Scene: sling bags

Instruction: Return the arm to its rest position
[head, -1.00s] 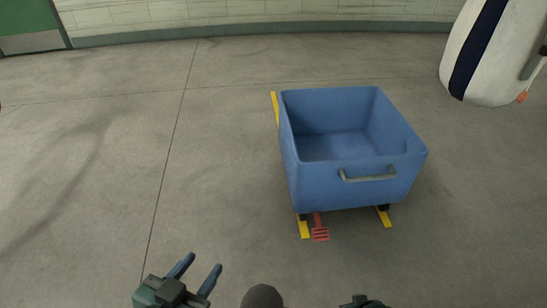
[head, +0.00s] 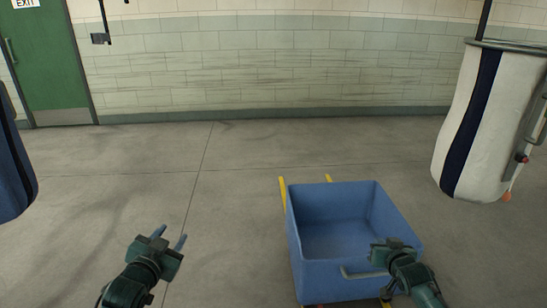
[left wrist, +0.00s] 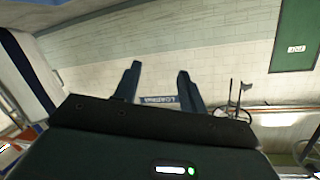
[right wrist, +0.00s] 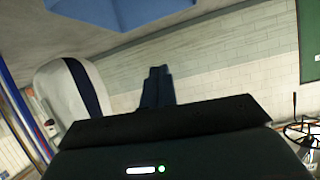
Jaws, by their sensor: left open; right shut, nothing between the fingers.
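My left gripper (head: 170,237) is at the lower left of the head view, over bare floor, with its two fingers apart and nothing between them. The open fingers also show in the left wrist view (left wrist: 159,72). My right gripper (head: 381,245) is at the lower right of the head view and overlaps the front right part of the blue cart in the picture; its fingers are hard to make out there. In the right wrist view the fingers (right wrist: 157,70) are together, with nothing held.
An empty blue cart (head: 311,259) stands on yellow floor marks. A white bag with a dark stripe (head: 467,130) hangs at right, and part of a blue bag (head: 14,165) shows at the left edge. A green door (head: 52,68) is back left. Floor at centre-left is clear.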

